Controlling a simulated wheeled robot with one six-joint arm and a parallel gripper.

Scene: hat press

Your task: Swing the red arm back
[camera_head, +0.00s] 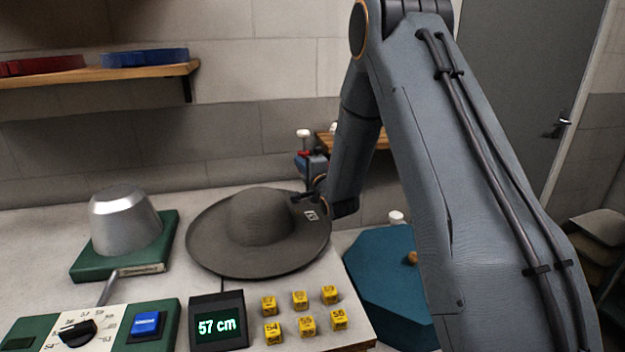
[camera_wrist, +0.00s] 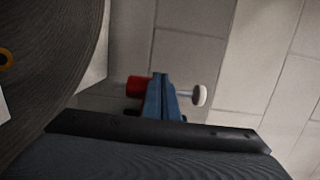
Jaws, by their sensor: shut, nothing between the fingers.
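A small red part (camera_head: 304,154) shows behind the hat, with a white knob (camera_head: 303,133) above it and a blue body (camera_head: 314,166) below. Its full shape is hidden behind my arm and the hat. In the wrist view a red cylinder (camera_wrist: 134,87) sits left of a blue bracket (camera_wrist: 160,98), and a white knob (camera_wrist: 200,95) sticks out to the right. My gripper (camera_head: 305,198) is shut and empty, at the hat's far right brim and just in front of the blue body. I cannot tell whether it touches either.
A wide grey hat (camera_head: 262,225) lies on the bench. Left of it is a metal block (camera_head: 124,220) on a green base. In front are a control panel (camera_head: 90,325), a 57 cm display (camera_head: 218,320) and several yellow cubes (camera_head: 300,300). A teal surface (camera_head: 385,285) lies right.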

